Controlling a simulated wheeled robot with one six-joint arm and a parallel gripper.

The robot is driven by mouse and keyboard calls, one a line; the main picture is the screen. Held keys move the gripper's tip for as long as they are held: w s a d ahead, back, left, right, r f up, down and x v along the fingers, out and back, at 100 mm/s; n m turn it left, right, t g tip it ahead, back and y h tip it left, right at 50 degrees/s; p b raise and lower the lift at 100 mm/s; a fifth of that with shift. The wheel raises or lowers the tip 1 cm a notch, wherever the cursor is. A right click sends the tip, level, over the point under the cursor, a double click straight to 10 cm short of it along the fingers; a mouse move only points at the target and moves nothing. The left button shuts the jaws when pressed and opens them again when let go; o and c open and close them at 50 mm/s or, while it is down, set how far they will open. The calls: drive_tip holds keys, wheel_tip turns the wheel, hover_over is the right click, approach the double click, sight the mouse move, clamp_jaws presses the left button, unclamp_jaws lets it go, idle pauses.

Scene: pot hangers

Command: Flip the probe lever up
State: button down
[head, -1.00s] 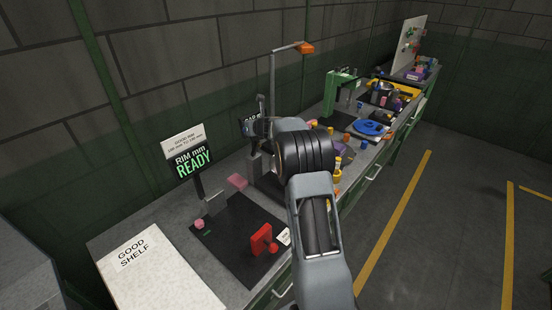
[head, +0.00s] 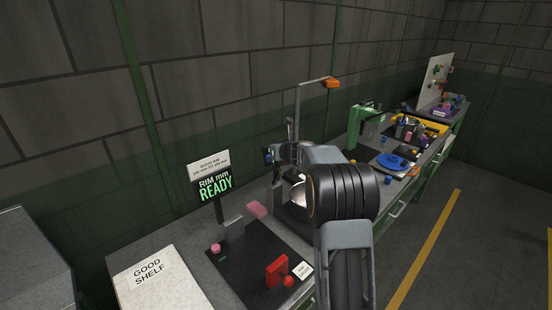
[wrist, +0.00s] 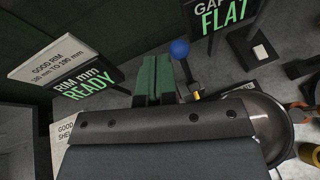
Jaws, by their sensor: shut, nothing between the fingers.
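A lever with a blue ball knob (wrist: 180,49) shows in the wrist view, just right of my fingertips, with its shaft running down to a yellow part. It looks like the probe lever; its base is hidden by my gripper body. My gripper (wrist: 154,78) has its green-padded fingers shut and empty, close to the left of the lever. I cannot tell whether they touch. In the head view my arm hides most of the lever. A black sign reading GAP FLAT (wrist: 220,18) stands behind it.
A RIM mm READY sign (head: 215,187) stands left of my gripper. A shiny round metal pot (wrist: 268,122) lies under the wrist at right. A red clamp-like piece (head: 277,270) sits on a dark mat, beside the white GOOD SHELF board (head: 160,280).

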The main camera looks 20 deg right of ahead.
wheel_tip(320, 180, up, 6)
drive_tip(key=s+p, duration=0.1)
drive_tip(key=s, duration=0.1)
drive_tip(key=shift+s, duration=0.3)
idle(0.4)
